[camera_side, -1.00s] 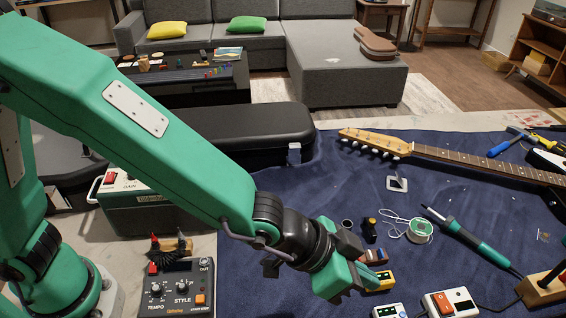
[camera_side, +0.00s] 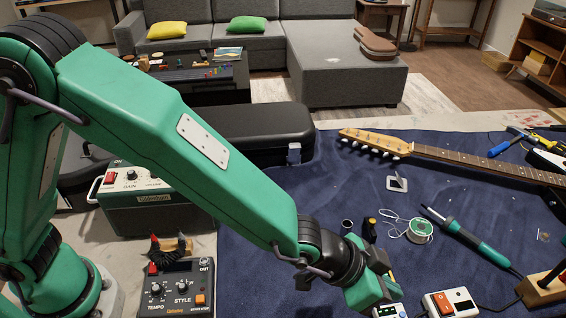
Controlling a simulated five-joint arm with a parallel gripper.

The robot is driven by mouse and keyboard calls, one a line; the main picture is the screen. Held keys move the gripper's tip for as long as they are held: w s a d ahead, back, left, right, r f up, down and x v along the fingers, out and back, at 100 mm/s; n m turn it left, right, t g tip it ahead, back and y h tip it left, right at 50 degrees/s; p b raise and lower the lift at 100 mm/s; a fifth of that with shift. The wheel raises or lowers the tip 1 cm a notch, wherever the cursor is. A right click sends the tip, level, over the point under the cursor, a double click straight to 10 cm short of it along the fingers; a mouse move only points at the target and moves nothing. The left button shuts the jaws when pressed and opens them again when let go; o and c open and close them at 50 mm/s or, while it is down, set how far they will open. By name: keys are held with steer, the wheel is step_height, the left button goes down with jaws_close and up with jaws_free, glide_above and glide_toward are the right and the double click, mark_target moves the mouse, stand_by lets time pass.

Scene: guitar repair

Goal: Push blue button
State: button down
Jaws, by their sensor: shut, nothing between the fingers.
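My gripper (camera_side: 389,286) is shut and empty at the lower right of centre. It points down and to the right over the front of the blue mat (camera_side: 262,265). Just below its fingertips is a small white box (camera_side: 388,311) with a dark display, cut by the bottom edge of the picture. I cannot make out a blue button; it may be hidden by my gripper or out of frame. I cannot tell whether the fingertips touch the box.
A white box with a red switch (camera_side: 444,302) stands right of my gripper. A soldering iron (camera_side: 465,237), a solder spool (camera_side: 420,230) and a guitar (camera_side: 440,153) lie beyond. A black pedal (camera_side: 178,288) and an amplifier (camera_side: 150,212) are at the left.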

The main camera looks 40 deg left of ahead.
mark_target(391, 314)
steer(key=f, duration=0.1)
steer(key=w+d+f, duration=0.1)
steer(key=f, duration=0.1)
steer(key=d+f, duration=0.1)
steer(key=shift+w+f, duration=0.25)
steer(key=shift+f, duration=0.1)
steer(key=shift+d+f, duration=0.15)
steer(key=shift+f, duration=0.6)
